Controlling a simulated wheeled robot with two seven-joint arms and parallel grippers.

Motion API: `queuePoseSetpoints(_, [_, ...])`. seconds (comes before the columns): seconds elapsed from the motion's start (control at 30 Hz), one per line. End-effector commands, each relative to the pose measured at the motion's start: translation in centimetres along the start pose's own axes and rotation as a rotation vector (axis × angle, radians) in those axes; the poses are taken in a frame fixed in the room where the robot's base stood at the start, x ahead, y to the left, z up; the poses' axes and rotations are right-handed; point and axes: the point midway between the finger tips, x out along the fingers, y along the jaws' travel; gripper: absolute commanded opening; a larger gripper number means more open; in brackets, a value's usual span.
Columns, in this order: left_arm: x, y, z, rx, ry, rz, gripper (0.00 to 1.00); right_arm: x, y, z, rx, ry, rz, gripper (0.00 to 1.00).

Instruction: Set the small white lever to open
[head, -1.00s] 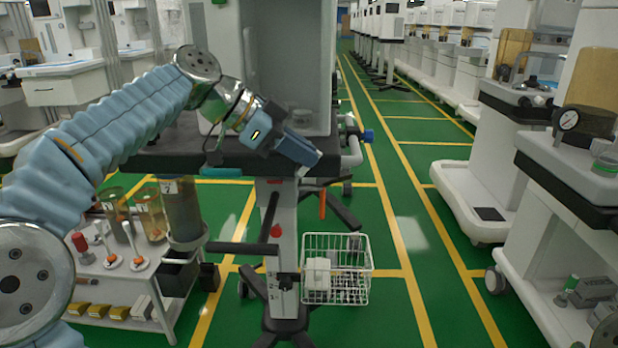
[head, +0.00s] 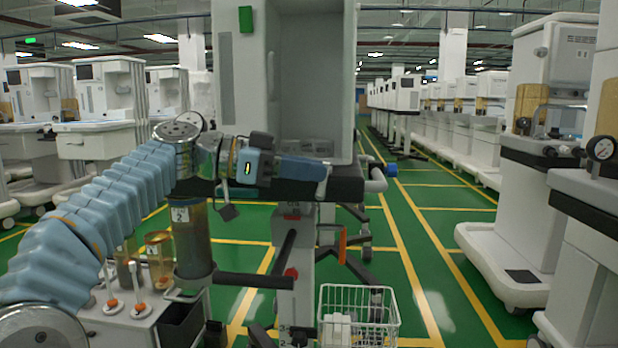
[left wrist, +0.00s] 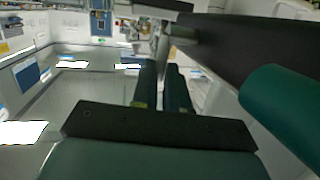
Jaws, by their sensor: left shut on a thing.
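The small white lever (head: 322,188) hangs at the front edge of the dark cart top, at the tips of my left gripper (head: 318,171). My left gripper reaches in from the left along this edge and is shut on the lever. In the left wrist view, its two dark fingers (left wrist: 162,85) run close together towards pale fittings, where the lever is hard to make out. The lever's pivot is hidden. My right gripper is in neither view.
A brown canister (head: 190,238) and black handle bars stand below my arm. A wire basket (head: 358,322) is lower down. The green aisle to the right is clear.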

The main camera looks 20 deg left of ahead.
Motion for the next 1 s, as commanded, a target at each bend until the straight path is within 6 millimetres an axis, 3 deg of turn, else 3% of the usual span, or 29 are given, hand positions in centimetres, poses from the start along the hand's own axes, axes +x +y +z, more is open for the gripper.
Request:
queuePoseSetpoints(0.3, [0.0, -0.1, 0.1, -0.002, -0.001, -0.001, 0.00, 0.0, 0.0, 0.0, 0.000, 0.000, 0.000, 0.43])
queuePoseSetpoints(0.33, [0.0, -0.1, 0.1, -0.002, -0.001, -0.001, 0.17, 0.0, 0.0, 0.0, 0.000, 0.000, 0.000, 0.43])
queuePoseSetpoints(0.4, [0.0, 0.0, 0.1, -0.002, -0.001, -0.001, 0.24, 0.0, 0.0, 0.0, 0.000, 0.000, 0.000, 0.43])
queuePoseSetpoints(0.7, [-0.2, 0.0, 0.0, -0.001, -0.001, -0.001, 0.24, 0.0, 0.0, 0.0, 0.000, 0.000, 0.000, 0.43])
queuePoseSetpoints(0.87, [-2.2, -0.1, 0.0, -0.002, -0.001, -0.004, 0.24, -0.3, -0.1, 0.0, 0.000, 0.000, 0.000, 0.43])
queuePoseSetpoints(1.0, [-5.6, -0.1, -0.1, -0.001, -0.001, -0.006, 0.24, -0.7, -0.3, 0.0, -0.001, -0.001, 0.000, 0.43])
